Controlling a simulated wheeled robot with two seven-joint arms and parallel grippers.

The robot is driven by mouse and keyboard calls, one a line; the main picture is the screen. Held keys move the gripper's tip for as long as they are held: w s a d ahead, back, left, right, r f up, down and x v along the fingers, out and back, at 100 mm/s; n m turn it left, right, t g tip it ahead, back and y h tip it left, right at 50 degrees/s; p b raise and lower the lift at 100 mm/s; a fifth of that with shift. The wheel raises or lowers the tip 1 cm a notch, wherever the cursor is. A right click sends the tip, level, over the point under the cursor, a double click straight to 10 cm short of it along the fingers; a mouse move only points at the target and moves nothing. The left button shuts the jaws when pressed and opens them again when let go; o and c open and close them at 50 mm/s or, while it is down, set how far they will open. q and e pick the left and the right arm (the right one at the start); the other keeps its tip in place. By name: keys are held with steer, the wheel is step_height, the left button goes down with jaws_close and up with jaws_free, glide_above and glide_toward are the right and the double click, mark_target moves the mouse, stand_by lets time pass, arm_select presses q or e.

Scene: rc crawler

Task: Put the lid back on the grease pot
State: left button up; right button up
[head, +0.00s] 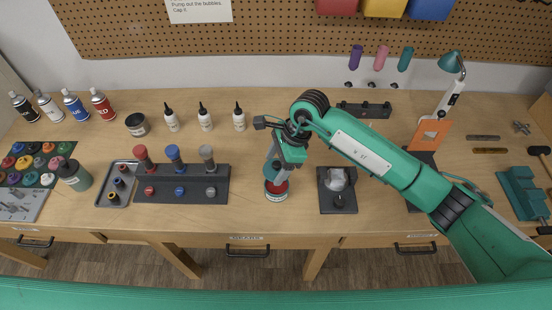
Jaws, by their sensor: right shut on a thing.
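The grease pot (276,196) is a small round pot with a pale label, standing on the wooden bench near its front edge, centre of the head view. A red round surface (279,187) shows at its top, partly covered by my right gripper. I cannot tell whether this red is the lid or the pot's contents. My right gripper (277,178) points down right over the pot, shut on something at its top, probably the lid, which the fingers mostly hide. I cannot tell whether the held thing touches the pot's rim. My left gripper is not in view.
Right is a black tray (327,205) with a clear, shiny piece. Three white dropper bottles (205,120) stand behind to the left. Bare bench lies immediately around the pot.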

steer(key=shift+f, duration=0.6)
steer(key=shift+f+b, duration=0.3)
steer(key=shift+f, duration=0.5)
step_height(320, 180, down, 2)
steer(key=shift+f+b, duration=0.1)
steer(key=shift+b, duration=0.55)
steer(key=shift+f+b, duration=0.55)
steer(key=shift+b, duration=0.1)
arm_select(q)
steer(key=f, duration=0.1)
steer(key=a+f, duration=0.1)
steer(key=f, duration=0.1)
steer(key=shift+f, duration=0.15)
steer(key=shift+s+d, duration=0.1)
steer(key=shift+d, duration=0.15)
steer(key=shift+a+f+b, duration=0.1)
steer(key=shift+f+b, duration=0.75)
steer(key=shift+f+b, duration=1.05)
arm_select(e)
steer(key=shift+f, duration=0.1)
